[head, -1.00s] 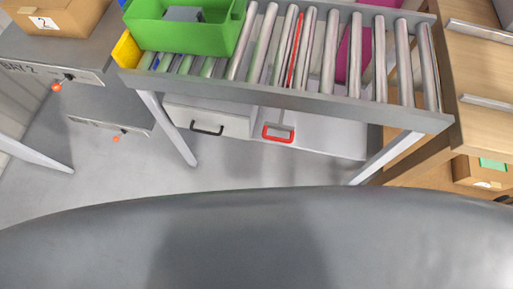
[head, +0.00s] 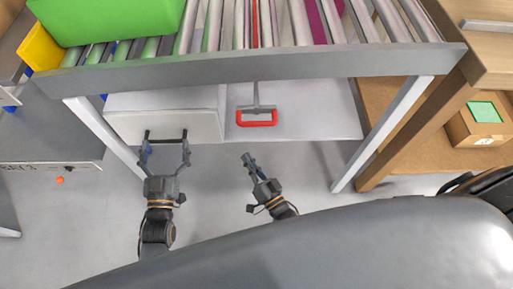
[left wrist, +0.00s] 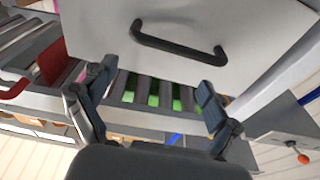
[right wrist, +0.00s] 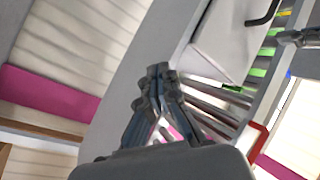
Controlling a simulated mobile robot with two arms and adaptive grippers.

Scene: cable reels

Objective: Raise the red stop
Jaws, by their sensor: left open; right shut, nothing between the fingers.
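The red stop's loop handle (head: 257,123) hangs on a grey stem below the front rail of the roller conveyor in the head view. A thin red strip (head: 255,24) shows between the rollers above it. In the left wrist view its red plate (left wrist: 52,62) is at the left, and a red part (right wrist: 258,140) shows in the right wrist view. My left gripper (head: 166,150) is open just in front of the white drawer's black handle (left wrist: 178,46); whether they touch is unclear. My right gripper (head: 247,158) is shut and empty, below the red handle and apart from it.
The white drawer (head: 165,121) is under the conveyor, left of the red handle. A green bin (head: 110,20) sits on the rollers at the left. Conveyor legs (head: 382,130) flank the space. A cardboard box (head: 476,125) is on a shelf at right.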

